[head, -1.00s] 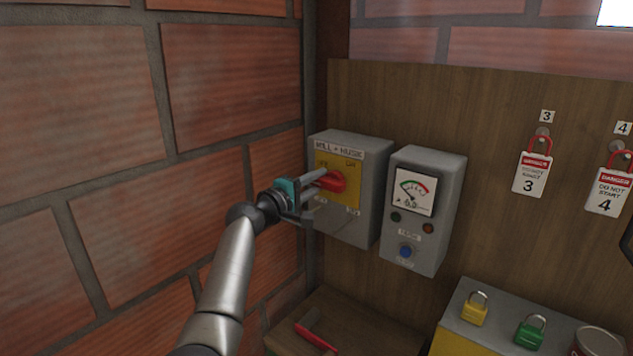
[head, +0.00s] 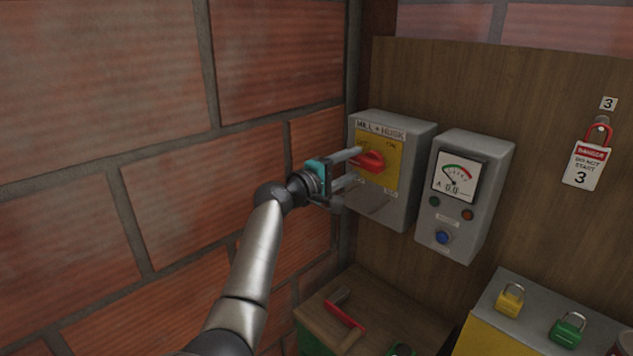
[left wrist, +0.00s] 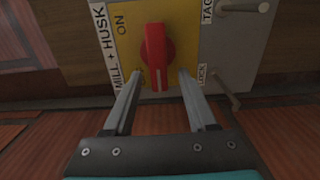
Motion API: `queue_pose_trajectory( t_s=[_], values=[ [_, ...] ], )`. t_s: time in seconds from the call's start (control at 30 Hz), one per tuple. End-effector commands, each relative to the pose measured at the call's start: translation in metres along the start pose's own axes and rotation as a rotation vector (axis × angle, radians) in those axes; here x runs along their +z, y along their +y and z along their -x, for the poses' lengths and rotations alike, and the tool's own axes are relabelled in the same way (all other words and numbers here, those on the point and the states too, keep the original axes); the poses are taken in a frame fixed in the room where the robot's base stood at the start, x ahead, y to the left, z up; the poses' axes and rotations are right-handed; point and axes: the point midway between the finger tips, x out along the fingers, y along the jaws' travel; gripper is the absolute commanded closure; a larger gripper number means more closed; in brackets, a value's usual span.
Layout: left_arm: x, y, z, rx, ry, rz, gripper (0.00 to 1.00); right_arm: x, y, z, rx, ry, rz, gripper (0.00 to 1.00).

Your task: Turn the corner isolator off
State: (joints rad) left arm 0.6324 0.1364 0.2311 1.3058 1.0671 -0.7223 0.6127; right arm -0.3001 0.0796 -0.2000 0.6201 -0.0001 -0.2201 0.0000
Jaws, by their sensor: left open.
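The corner isolator (head: 417,164) is a grey box labelled MILL + HUSK with a yellow plate and a red rotary handle (head: 371,162). ON is at the plate's upper right; the OFF mark at upper left is small. The handle lies roughly sideways with its tip to the left; in the left wrist view the handle (left wrist: 157,52) points down, away from ON. My left gripper (head: 357,167) is open at the plate. Its fingertips (left wrist: 163,74) sit either side of the handle's tip, with gaps visible. My right gripper is out of view.
A meter box (head: 464,200) reading 0.0 is just right of the isolator. Padlocks (head: 509,301) stand on a grey and yellow box at lower right. A brick wall (head: 170,120) is close on the left.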

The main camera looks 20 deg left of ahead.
Motion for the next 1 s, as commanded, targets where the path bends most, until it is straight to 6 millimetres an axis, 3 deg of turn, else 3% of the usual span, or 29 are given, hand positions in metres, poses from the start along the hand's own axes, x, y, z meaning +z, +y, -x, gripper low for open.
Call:
queue_pose_trajectory(
  t_s=[0.7, 1.0],
  values=[
    [0.002, -0.002, 0.103, -0.003, -0.003, -0.002, 0.43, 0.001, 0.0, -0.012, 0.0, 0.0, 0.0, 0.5],
    [0.003, -0.001, 0.123, -0.002, -0.006, 0.001, 0.43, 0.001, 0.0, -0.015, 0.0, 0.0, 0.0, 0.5]
  ],
)
